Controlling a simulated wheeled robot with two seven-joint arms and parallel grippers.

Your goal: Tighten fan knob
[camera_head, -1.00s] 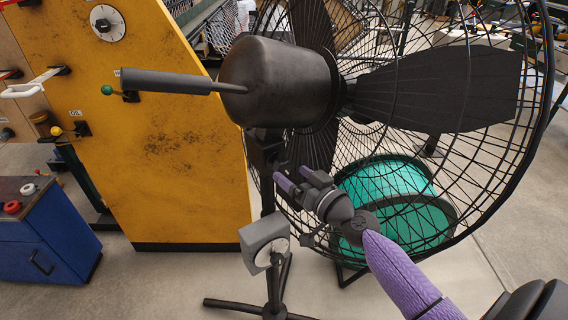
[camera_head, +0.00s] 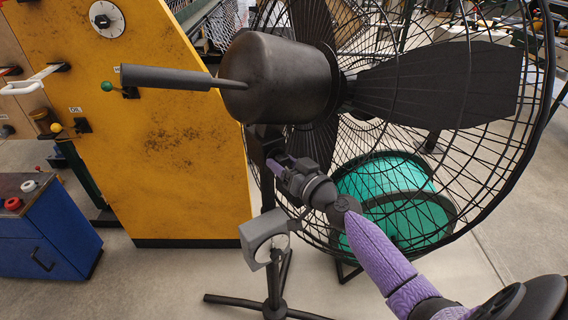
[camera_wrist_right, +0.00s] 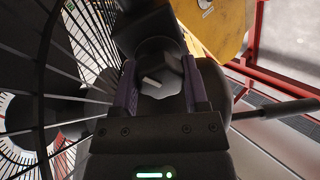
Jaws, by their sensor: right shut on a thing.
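A large black caged fan (camera_head: 440,85) stands in front of me, with a dark motor housing (camera_head: 275,80) and a handle bar sticking out to the left. In the right wrist view the dark, lobed fan knob (camera_wrist_right: 160,78) sits between my right gripper's purple-lined fingers (camera_wrist_right: 162,90). A light marking shows on the knob's face. In the head view my right gripper (camera_head: 280,170) is at the fan's post, just below the motor, and is shut on the knob, which it mostly hides there. My left gripper is not in view.
A yellow machine panel (camera_head: 175,150) with knobs stands at the left, beside a blue cabinet (camera_head: 50,235). A grey box-shaped fixture (camera_head: 262,232) on the stand is just below my right gripper. A green drum (camera_head: 375,185) is behind the cage. Open floor lies at front left.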

